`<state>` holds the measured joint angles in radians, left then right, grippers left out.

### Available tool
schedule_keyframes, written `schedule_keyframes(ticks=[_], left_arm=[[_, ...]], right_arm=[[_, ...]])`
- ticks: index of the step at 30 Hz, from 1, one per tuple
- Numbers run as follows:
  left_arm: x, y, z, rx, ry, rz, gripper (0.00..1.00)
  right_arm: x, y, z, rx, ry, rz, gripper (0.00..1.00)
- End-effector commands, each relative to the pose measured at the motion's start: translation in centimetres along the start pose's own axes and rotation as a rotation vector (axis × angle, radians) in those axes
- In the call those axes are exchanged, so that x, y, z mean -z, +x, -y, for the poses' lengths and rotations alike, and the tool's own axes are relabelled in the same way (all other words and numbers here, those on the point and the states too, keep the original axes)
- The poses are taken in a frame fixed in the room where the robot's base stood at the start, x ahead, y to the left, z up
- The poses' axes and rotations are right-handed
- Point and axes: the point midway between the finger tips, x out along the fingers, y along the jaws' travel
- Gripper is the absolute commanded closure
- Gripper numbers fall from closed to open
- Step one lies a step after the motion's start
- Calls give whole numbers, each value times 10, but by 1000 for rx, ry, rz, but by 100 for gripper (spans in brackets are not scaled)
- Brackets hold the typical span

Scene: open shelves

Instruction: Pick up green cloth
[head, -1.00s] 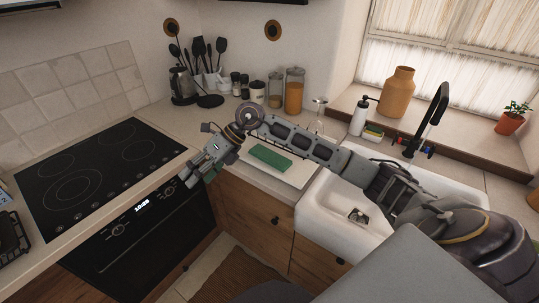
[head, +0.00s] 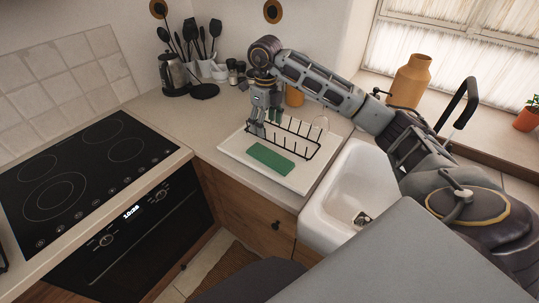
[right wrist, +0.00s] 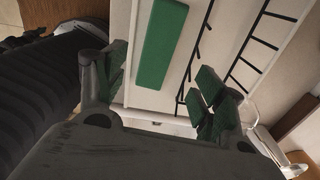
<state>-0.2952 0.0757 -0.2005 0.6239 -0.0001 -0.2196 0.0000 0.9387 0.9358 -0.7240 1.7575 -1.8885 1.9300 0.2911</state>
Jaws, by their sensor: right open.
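The green cloth (head: 270,157) is a flat rectangle lying on the white tray (head: 234,147), at the front of the black wire rack. It also shows in the right wrist view (right wrist: 163,45), at the top centre. My right gripper (head: 264,130) hangs down just behind the cloth, near the left end of the rack. Its green-padded fingers (right wrist: 160,82) are apart in the right wrist view, with nothing between them, and the cloth lies beyond their tips. I cannot tell the height of the fingertips above the tray. My left gripper is not in view.
The black wire rack (head: 298,134) stands on the tray, close to my right fingers. The white sink (head: 335,205) is to the right and the black cooktop (head: 85,170) to the left. Jars and utensils (head: 200,50) stand behind. The counter left of the tray is clear.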

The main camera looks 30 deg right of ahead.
Motion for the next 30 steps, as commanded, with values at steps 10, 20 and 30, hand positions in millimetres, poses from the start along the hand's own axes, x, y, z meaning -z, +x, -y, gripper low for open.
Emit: schedule_keyframes(ticks=[10,20,30], left_arm=[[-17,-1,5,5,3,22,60],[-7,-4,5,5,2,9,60],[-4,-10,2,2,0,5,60]], right_arm=[[0,3,-1,-2,-1,0,30],[0,32,-1,-3,-2,-1,30],[0,74,-1,-4,-1,-1,30]])
